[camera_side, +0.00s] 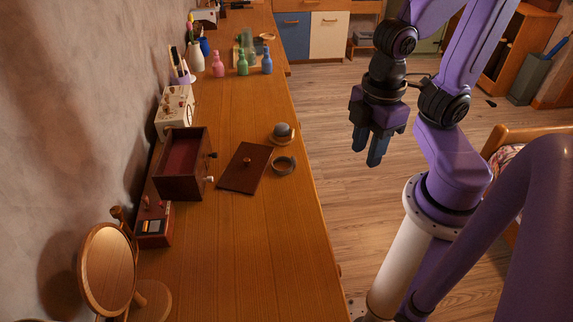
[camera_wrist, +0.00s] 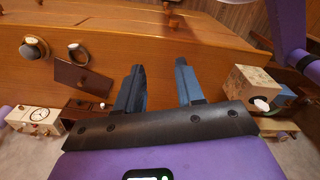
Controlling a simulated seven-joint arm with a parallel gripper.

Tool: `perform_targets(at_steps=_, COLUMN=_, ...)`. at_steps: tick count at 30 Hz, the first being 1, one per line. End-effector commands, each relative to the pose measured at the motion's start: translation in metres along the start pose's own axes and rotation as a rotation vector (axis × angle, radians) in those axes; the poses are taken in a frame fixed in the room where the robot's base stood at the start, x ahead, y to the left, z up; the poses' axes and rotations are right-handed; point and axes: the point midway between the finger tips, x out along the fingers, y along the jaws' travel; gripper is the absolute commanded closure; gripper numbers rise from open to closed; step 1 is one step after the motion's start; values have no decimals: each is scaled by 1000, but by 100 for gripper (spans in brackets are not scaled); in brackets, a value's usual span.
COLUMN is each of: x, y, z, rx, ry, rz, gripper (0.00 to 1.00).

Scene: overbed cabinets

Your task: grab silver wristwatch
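A dark grey ring-shaped band (camera_side: 283,165), which looks like the silver wristwatch, lies on the wooden countertop (camera_side: 262,235) near its front edge. It also shows at the upper left of the wrist view (camera_wrist: 78,52). It is small, and I cannot make out a dial. My gripper (camera_side: 368,153) hangs in the air beyond the counter's front edge, to the right of the band in the side view and well apart from it. In the wrist view my gripper (camera_wrist: 160,64) has its two fingers spread with nothing between them.
A dark brown panel with a knob (camera_side: 243,167) lies left of the band. A grey dome on a tan base (camera_side: 282,132) sits just behind it. A dark open drawer box (camera_side: 185,163), round mirror (camera_side: 107,268) and several small bottles (camera_side: 242,62) line the counter. The front counter is clear.

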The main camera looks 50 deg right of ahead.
Motion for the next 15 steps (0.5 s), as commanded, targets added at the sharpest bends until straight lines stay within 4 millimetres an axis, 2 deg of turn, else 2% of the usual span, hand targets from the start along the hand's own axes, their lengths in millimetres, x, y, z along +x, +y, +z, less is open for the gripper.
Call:
perform_targets(at_steps=8, x=2, y=1, z=0, rx=-7, ry=-13, rz=7, gripper=62)
perform_targets(at_steps=11, x=10, y=5, z=-1, rx=-40, ry=-65, rz=35, gripper=62)
perform_targets(at_steps=15, x=31, y=16, z=-3, rx=-135, ry=-200, rz=118, gripper=62)
